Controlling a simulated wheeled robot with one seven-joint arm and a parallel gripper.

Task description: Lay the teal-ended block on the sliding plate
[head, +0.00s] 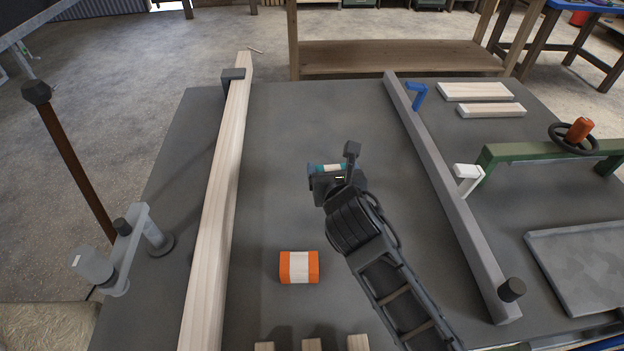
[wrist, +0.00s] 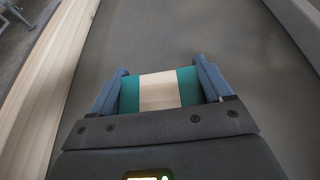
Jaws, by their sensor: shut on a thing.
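The teal-ended block (wrist: 159,91) has a pale wood middle and teal ends. My gripper (wrist: 161,70) is shut on it, one blue-grey finger at each teal end. In the head view the block (head: 325,168) shows just beyond my gripper (head: 330,172), over the grey table between the wooden beam and the grey rail. My gripper hides part of it there. I cannot tell its height above the table. A flat grey plate (head: 582,262) lies at the right of the table; I cannot tell if it is the sliding plate.
An orange-ended block (head: 299,267) lies left of my arm. A long wooden beam (head: 222,180) runs along the left, a grey rail (head: 440,180) along the right. Beyond the rail are a green frame (head: 545,151) with a handwheel (head: 573,139) and two pale boards (head: 475,91).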

